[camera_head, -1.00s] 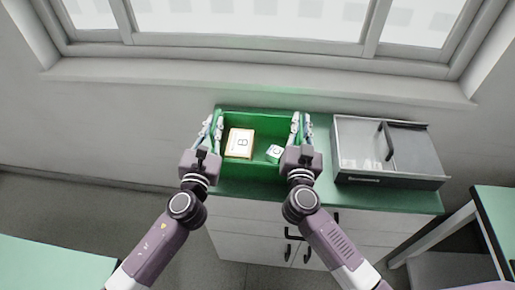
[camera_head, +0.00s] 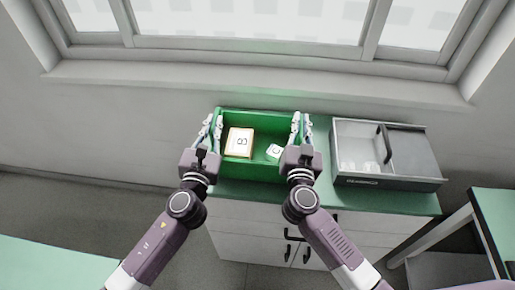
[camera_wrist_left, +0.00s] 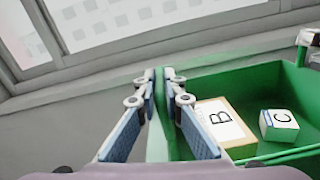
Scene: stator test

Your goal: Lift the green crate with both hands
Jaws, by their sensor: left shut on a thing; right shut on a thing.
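The green crate (camera_head: 262,124) is at the left of the counter in the head view. Inside it are a larger box marked B (camera_head: 239,142) and a small cube marked C (camera_head: 273,152). My left gripper (camera_head: 212,128) is shut on the crate's left wall. In the left wrist view its two fingers straddle the wall (camera_wrist_left: 159,120) of the crate. My right gripper (camera_head: 301,128) is shut on the crate's right wall. The crate looks about level. Its underside is hidden, so I cannot tell how far it is above the counter.
A grey tray-like case (camera_head: 385,152) with a dark handle stands on the counter (camera_head: 400,200) just right of the crate. A window and wall are behind. Drawers are below the counter. Other green-topped tables (camera_head: 50,265) stand at the lower left and right.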

